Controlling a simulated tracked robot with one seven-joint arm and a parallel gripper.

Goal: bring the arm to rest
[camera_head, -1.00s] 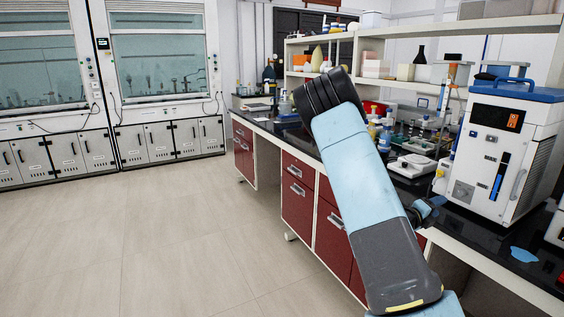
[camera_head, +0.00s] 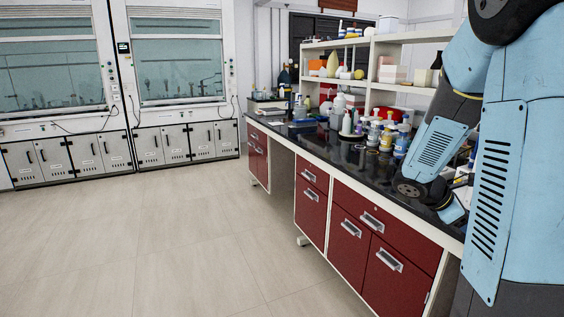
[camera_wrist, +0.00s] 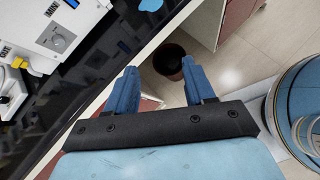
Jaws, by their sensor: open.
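My gripper (camera_wrist: 162,90) shows in the wrist view with its two blue fingers apart and nothing between them. It is open and points down past the bench edge, with floor and a dark round bin-like thing (camera_wrist: 170,62) beyond the fingers. In the head view my arm is folded at the right side, in front of the bench; the gripper's fingers cannot be made out there.
The black-topped bench (camera_head: 300,139) with red drawers (camera_head: 345,235) runs along the right. Several bottles (camera_head: 380,130) stand on it. A white instrument (camera_wrist: 65,30) is at the upper left of the wrist view. Twin fumehoods (camera_head: 180,75) stand at the back. The floor (camera_head: 150,240) is clear.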

